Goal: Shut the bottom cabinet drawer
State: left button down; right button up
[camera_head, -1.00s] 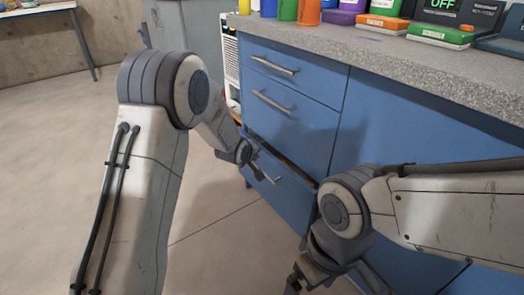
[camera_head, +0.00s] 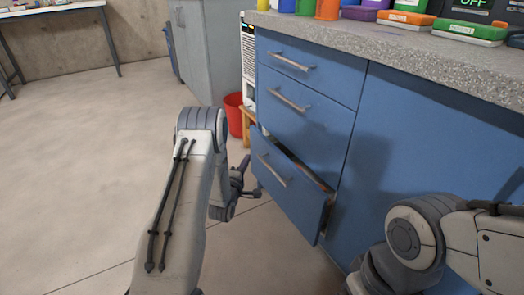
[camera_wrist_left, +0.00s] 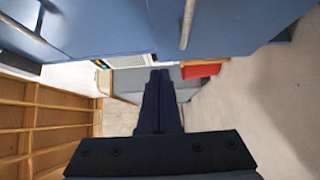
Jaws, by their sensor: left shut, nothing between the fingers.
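The bottom drawer (camera_head: 285,190) of the blue cabinet stands partly out, with a dark gap along its top edge and its right side. Its front carries a slanted metal bar handle (camera_head: 272,171). My left gripper (camera_head: 246,180) is shut and empty, just left of the drawer front; I cannot tell if it touches. Its closed dark fingers (camera_wrist_left: 160,98) point away in the left wrist view, with a blue front and metal handle (camera_wrist_left: 187,25) above.
The two drawers above (camera_head: 305,120) look closed. A red bucket (camera_head: 235,112) stands behind the cabinet's left side, near a grey cabinet (camera_head: 205,45). Coloured containers sit on the speckled counter (camera_head: 420,45). The floor on the left is clear. A wooden slatted unit (camera_wrist_left: 40,125) shows in the left wrist view.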

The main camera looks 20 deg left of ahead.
pick_arm(q)
jog(key=b, duration=0.3)
send_near(264, 141)
jog(key=w+a, duration=0.2)
jog(key=a, duration=0.1)
jog(key=w, duration=0.1)
jog(key=w+d+b, duration=0.1)
jog(key=w, duration=0.1)
jog(key=shift+w+d+f+b, duration=0.15)
jog(key=shift+d+f+b, duration=0.1)
jog(key=shift+f+b, duration=0.15)
jog(key=shift+w+d+r, duration=0.15)
jog(key=shift+w+d, duration=0.15)
jog(key=shift+w, duration=0.1)
